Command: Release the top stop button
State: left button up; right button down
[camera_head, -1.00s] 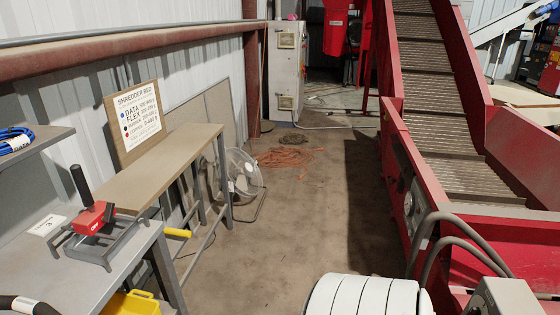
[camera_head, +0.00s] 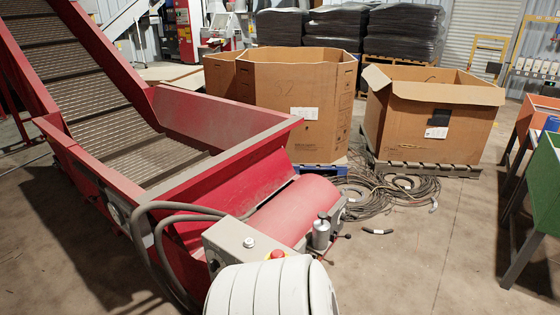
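A red mushroom-shaped stop button (camera_head: 277,253) with a yellow edge sits on top of a grey control box (camera_head: 228,241) at the front end of the red conveyor (camera_head: 222,190). A small pale round knob (camera_head: 249,242) is on the same box, to the left of the red button. A white ribbed shape in the foreground hides the lower right part of the box. I cannot tell whether the button is pressed in. Neither of my grippers shows in this view.
A red roller (camera_head: 295,212) lies behind the box, with a small grey cylinder (camera_head: 321,232) beside it. Grey hoses (camera_head: 160,207) arch on the left. Cables (camera_head: 400,190) lie on the floor near cardboard boxes (camera_head: 440,112). The floor at front right is clear.

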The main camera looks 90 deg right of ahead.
aim_at(276, 254)
jog(key=z, duration=2.6)
